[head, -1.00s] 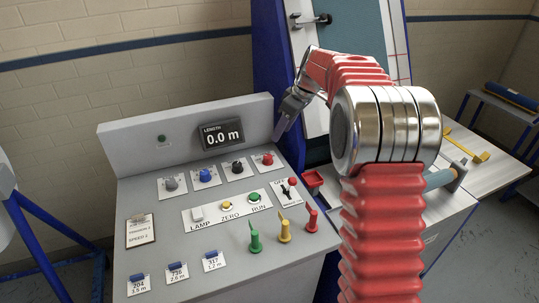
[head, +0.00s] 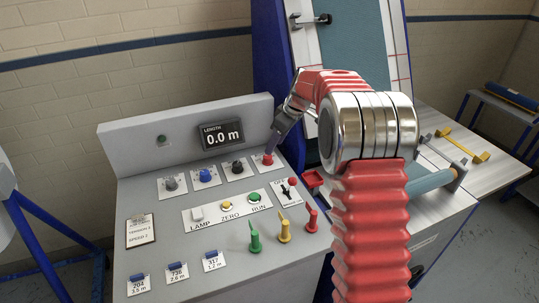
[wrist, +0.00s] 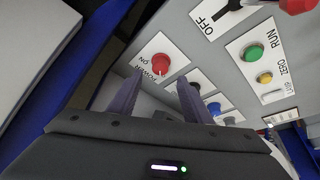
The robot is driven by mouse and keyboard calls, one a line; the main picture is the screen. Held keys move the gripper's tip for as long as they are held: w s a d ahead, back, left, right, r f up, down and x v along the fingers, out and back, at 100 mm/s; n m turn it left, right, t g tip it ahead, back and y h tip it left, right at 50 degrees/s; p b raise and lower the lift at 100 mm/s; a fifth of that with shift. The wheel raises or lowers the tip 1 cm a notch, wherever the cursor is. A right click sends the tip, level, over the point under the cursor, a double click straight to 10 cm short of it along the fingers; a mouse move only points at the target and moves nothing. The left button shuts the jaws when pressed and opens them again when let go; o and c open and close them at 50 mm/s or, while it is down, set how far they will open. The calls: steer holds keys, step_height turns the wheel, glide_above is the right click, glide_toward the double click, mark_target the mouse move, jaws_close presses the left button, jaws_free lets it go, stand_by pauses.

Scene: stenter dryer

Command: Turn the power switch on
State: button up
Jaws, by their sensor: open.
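The power switch (head: 268,159) is a red knob on a white plate at the back right of the grey console. In the wrist view the red knob (wrist: 161,65) shows beside the words POWER and ON. My gripper (head: 271,149) reaches down over the knob from the right. In the wrist view my gripper (wrist: 160,76) is open, with one dark finger to each side of the knob in the picture. The knob appears just beyond the fingertips; whether they touch it I cannot tell.
Grey, blue and black knobs (head: 237,167) stand in a row left of the red one. A red-tipped lever (head: 291,183) stands just in front. A display (head: 222,135) reading 0.0 m is behind. Green, yellow and red pegs (head: 284,232) stand nearer.

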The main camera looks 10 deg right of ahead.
mark_target(270, 157)
steer(key=x, duration=0.7)
steer(key=shift+c, duration=0.7)
steer(key=c, duration=0.9)
